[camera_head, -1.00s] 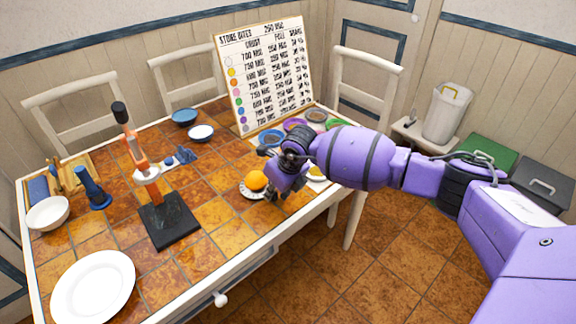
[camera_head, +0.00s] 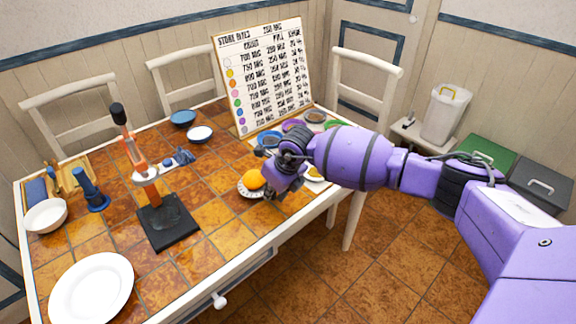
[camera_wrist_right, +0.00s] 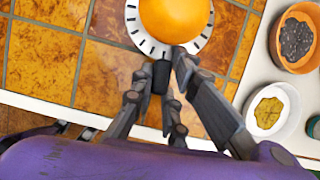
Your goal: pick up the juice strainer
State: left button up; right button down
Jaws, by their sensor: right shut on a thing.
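The juice strainer (camera_head: 242,190) is a round white disc with dark slots in its rim, near the table's front right edge. An orange, round, fruit-like thing (camera_head: 253,179) sits on its middle. In the right wrist view, the strainer (camera_wrist_right: 134,27) is at the top, with the orange thing (camera_wrist_right: 176,17) covering its centre. My right gripper (camera_head: 269,193) is at the strainer's near side. In the right wrist view, my right gripper (camera_wrist_right: 161,78) is shut on the strainer's short dark handle. I cannot tell whether the strainer is clear of the table. My left gripper is out of view.
A juicer-like stand with a dark base (camera_head: 167,222) is left of the strainer. A white plate (camera_head: 91,290) lies at the front left. Small bowls, one with yellow contents (camera_wrist_right: 267,112) and one with dark contents (camera_wrist_right: 297,38), are to the right. A menu board (camera_head: 262,75) stands behind.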

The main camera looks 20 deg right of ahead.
notch_tip(320, 180, up, 3)
jog(key=shift+a, duration=0.15)
jog(key=s+a+r, duration=0.9)
jog(key=s, duration=0.1)
jog(key=shift+a+r, duration=0.2)
jog(key=shift+a, duration=0.05)
